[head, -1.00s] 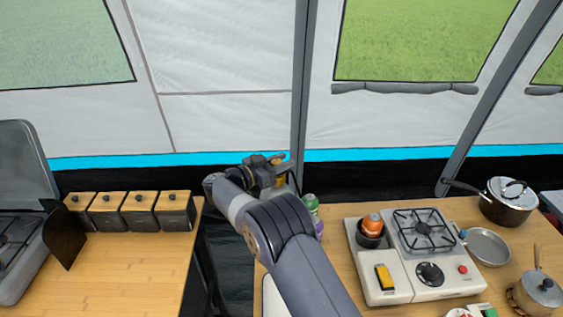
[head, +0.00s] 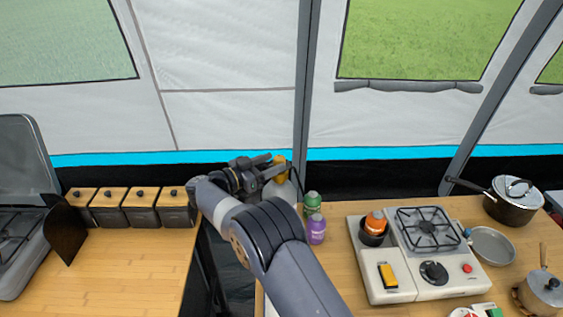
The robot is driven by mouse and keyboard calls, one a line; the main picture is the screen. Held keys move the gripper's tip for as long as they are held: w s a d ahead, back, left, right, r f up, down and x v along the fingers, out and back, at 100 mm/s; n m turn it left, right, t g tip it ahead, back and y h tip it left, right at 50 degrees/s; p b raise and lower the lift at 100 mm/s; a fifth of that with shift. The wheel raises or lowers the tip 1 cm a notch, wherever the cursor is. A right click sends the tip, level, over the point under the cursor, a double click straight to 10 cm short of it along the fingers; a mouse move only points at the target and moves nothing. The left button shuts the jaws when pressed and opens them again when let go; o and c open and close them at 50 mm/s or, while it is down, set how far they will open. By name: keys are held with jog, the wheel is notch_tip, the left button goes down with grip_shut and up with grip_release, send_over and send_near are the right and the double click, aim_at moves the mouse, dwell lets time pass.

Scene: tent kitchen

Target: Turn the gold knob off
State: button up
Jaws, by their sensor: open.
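A small gold knob (head: 280,167) shows behind the centre table, on top of a grey rounded tank (head: 280,190) that is partly hidden by my arm. My gripper (head: 268,166) is open, its fingers pointing right towards the knob. The fingertips overlap the knob's left side in the picture. I cannot tell whether they touch it or are around it.
A green bottle (head: 312,202) and a purple bottle (head: 316,230) stand on the right table's left edge, close to my arm. A camping stove (head: 428,262) stands farther right. Several dark canisters (head: 140,212) with wooden lids line the left table's back.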

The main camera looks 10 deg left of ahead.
aim_at(284, 157)
jog(key=v, duration=0.5)
jog(key=shift+s+a+b, duration=0.2)
jog(key=shift+b, duration=0.2)
jog(key=p+x, duration=0.2)
jog(key=x, duration=0.8)
jog(key=shift+d+r+p, duration=0.1)
jog(key=shift+p, duration=0.2)
jog(key=shift+w+d, duration=0.2)
jog(key=shift+w, duration=0.1)
jog(key=shift+n+t+y, duration=0.3)
